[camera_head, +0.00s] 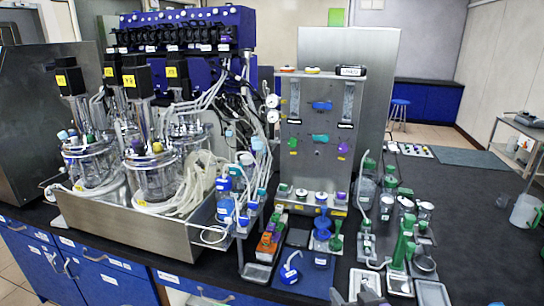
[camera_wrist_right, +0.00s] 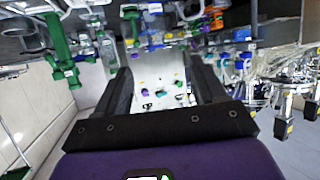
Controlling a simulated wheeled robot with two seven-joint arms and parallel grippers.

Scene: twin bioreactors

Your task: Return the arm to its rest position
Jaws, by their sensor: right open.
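My right gripper (camera_head: 362,293) shows only as a small grey part at the bottom edge of the head view, low in front of the bench's near side. In the right wrist view the same gripper (camera_wrist_right: 160,70) has its two dark fingers spread wide, with nothing between them. The wrist picture looks upside down, and the grey panel (camera_wrist_right: 160,88) shows beyond the fingers, apart from them. My left gripper is not in the head view.
Glass bioreactor vessels (camera_head: 152,175) stand in a steel tray (camera_head: 125,232) at left. A grey panel (camera_head: 318,150) stands mid-bench. Green-topped bottles and fittings (camera_head: 403,240) crowd the near edge close to my right gripper.

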